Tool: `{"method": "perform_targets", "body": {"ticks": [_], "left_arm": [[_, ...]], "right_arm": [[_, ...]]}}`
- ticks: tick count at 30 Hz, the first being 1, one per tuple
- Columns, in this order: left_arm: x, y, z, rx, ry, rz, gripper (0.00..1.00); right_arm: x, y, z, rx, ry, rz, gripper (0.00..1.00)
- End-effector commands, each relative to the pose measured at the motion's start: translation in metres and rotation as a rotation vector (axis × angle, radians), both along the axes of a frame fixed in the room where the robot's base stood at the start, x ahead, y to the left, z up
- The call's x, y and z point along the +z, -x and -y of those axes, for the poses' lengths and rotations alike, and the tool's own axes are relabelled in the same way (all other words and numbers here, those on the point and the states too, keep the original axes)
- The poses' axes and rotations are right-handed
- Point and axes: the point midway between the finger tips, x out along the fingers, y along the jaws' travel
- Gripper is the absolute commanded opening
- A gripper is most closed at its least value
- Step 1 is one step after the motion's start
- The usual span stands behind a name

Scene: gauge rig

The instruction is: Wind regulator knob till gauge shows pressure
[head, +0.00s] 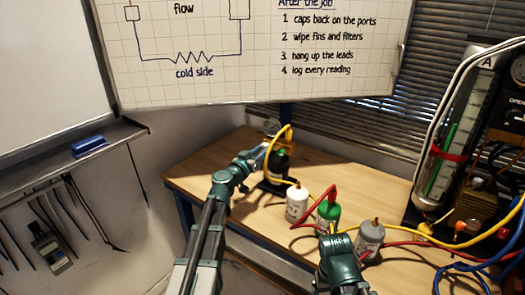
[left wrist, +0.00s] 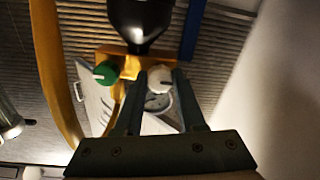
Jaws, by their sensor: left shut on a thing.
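A black bottle (head: 279,163) stands at the back left of the wooden table. Its brass-coloured regulator body (left wrist: 122,62) shows in the left wrist view, with a green knob (left wrist: 105,73) on one side and a pale regulator knob (left wrist: 159,80) on the other. My left gripper (left wrist: 161,76) is shut on the pale knob. A round gauge (left wrist: 158,102) is partly hidden behind the knob and fingers, and its reading is not legible. In the head view a gauge (head: 271,127) shows above my left gripper (head: 267,150).
A white bottle (head: 297,203), a green bottle (head: 328,214) and a grey bottle (head: 370,238) stand along the table (head: 215,170). A yellow hose (head: 310,188) and red hoses run between them. A tall glass column (head: 455,130) stands at right.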

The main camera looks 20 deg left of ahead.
Motion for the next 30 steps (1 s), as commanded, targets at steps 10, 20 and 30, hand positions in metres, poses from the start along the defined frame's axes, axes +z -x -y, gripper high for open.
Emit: {"method": "perform_targets", "body": {"ticks": [10,20,30], "left_arm": [[-0.001,0.001,0.001,-0.001,-0.001,0.000,0.69],[0.000,0.016,-0.003,0.001,0.000,0.000,0.69],[-0.001,0.087,-0.022,0.002,0.000,0.000,0.69]], "right_arm": [[0.000,0.000,0.000,0.000,0.000,0.000,0.84],[0.000,0.000,0.000,0.000,0.000,0.000,0.84],[0.000,0.000,0.000,0.000,0.000,0.000,0.84]]}}
